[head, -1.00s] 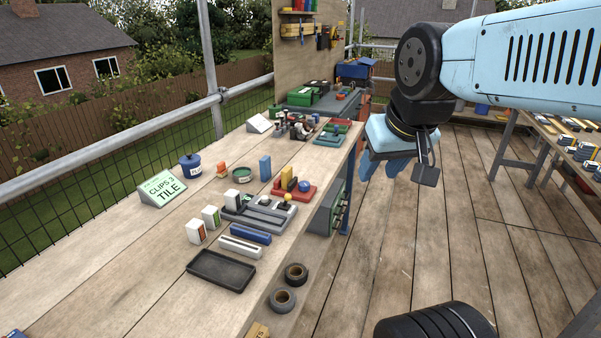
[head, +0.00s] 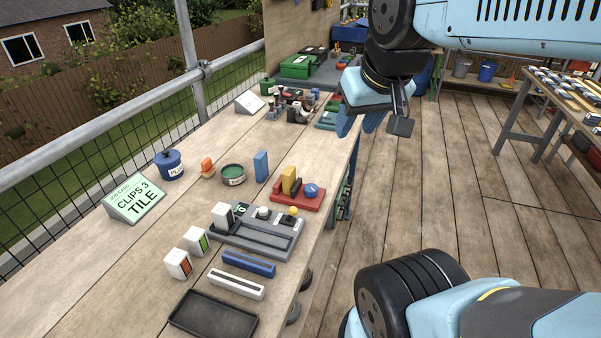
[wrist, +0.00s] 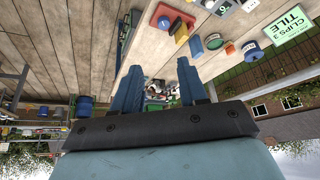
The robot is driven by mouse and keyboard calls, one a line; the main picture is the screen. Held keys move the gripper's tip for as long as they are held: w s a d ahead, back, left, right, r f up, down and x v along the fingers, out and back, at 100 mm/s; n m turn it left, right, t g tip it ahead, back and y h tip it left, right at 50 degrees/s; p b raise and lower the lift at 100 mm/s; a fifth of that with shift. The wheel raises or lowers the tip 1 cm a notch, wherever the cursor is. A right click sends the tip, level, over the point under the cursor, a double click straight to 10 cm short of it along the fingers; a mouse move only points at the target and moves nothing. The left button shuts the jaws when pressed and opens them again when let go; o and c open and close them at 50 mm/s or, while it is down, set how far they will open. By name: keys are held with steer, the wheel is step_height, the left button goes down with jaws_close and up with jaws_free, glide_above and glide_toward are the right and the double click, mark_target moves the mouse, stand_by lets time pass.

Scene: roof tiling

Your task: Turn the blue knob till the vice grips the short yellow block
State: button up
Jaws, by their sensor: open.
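A red vice (head: 297,199) stands on the wooden bench in the head view, with a blue knob (head: 311,190) at its right end. A short yellow block (head: 289,179) stands upright in it; whether the jaws touch the block cannot be told. In the wrist view the vice (wrist: 172,14) is at the top, with the blue knob (wrist: 164,22) and the yellow block (wrist: 179,29). My gripper (head: 358,124) is empty, above and beyond the vice near the bench's right edge. In the wrist view its two blue fingers (wrist: 160,88) are apart.
A grey fixture (head: 255,233) with small knobs lies in front of the vice. A blue block (head: 261,166), a green tin (head: 233,175), a blue pot (head: 169,165) and a sign (head: 136,201) stand to the left. A black tray (head: 213,313) lies nearest. The floor right of the bench is clear.

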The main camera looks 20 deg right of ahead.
steer(key=shift+o, duration=0.2)
steer(key=o, duration=0.3)
steer(key=shift+w, duration=0.35)
steer(key=shift+o, duration=0.8)
steer(key=w+a+f+n+g, duration=0.1)
steer(key=w+f+n+g, duration=0.1)
steer(key=w, duration=0.4)
steer(key=w+a+f+n+g+h, duration=0.1)
steer(key=w+f+n+g, duration=0.1)
steer(key=w, duration=0.4)
steer(key=shift+f+n+g, duration=0.3)
steer(key=shift+f+n, duration=0.15)
steer(key=shift+n, duration=0.35)
steer(key=n+g+h, duration=0.3)
steer(key=n, duration=0.2)
glide_above(311, 187)
steer(key=w+a, duration=0.3)
steer(key=a, duration=0.2)
step_height(311, 187, down, 11)
steer(key=shift+d+f, duration=0.1)
steer(key=shift+f, duration=0.1)
steer(key=shift+f+n+g, duration=0.3)
steer(key=shift+f, duration=0.15)
steer(key=x, duration=1.3)
steer(key=shift+f, duration=0.15)
steer(key=shift+c, duration=0.5)
